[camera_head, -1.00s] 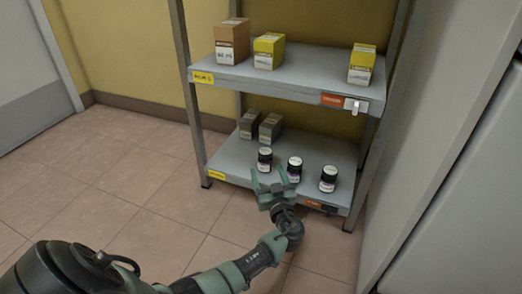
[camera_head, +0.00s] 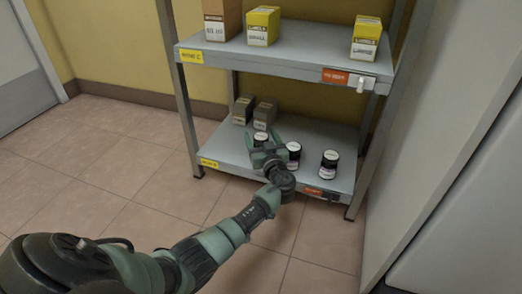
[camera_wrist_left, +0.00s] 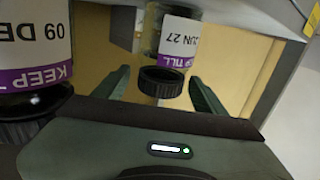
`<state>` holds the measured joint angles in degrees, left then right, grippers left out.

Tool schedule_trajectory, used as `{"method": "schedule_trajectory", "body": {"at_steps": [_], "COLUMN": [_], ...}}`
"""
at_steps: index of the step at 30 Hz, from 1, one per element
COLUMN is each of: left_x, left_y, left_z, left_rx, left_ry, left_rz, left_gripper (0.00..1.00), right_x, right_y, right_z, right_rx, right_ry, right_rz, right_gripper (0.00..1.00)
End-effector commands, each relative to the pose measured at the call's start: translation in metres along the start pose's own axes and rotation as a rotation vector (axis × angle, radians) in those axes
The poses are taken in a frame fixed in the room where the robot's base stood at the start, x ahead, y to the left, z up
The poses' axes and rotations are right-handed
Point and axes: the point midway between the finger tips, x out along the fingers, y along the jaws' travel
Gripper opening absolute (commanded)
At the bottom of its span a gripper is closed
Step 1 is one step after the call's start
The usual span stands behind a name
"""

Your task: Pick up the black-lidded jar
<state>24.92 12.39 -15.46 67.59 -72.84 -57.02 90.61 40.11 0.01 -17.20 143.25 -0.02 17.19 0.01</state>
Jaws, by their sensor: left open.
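Black-lidded jars with white labels stand in a row on the lower shelf (camera_head: 235,145). In the head view they are the left jar (camera_head: 261,138), the middle jar (camera_head: 293,154) and the right jar (camera_head: 329,163). My left gripper (camera_head: 264,149) is open at the left jar and partly hides it. In the left wrist view, which looks upside down, one jar (camera_wrist_left: 165,70) shows between the two open fingers (camera_wrist_left: 162,90). Another jar (camera_wrist_left: 35,50) is close by at the left edge. Contact cannot be told. My right gripper is out of view.
Two grey boxes (camera_head: 253,111) stand behind the jars at the back left. The upper shelf (camera_head: 290,65) hangs above and holds a brown box (camera_head: 221,20) and two yellow boxes. Shelf posts and a white wall stand at the right.

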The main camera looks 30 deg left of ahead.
Motion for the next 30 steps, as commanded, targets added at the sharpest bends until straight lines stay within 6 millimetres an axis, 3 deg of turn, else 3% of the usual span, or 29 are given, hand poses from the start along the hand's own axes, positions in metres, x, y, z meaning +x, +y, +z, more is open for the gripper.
{"method": "schedule_trajectory", "body": {"at_steps": [3, 4, 11, 23, 30], "left_x": [0.0, 0.0, 0.0, 0.0, -0.001], "left_y": [0.0, 0.0, 0.0, 0.0, 0.0], "left_z": [-0.001, -0.001, -0.001, -0.011, -0.054], "left_rx": [0.0, 0.0, 0.0, -0.001, -0.003], "left_ry": [0.0, 0.0, 0.0, 0.002, 0.003], "left_rz": [0.0, 0.0, 0.0, 0.0, 0.0], "left_gripper": [0.71, 0.66, 0.02, 0.0, 0.0], "right_x": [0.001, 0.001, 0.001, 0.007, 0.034], "right_y": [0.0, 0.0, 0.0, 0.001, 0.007], "right_z": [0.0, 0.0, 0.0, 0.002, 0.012], "right_rx": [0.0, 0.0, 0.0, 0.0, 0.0], "right_ry": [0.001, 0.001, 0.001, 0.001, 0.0], "right_rz": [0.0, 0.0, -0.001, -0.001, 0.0], "right_gripper": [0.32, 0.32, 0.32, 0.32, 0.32]}}
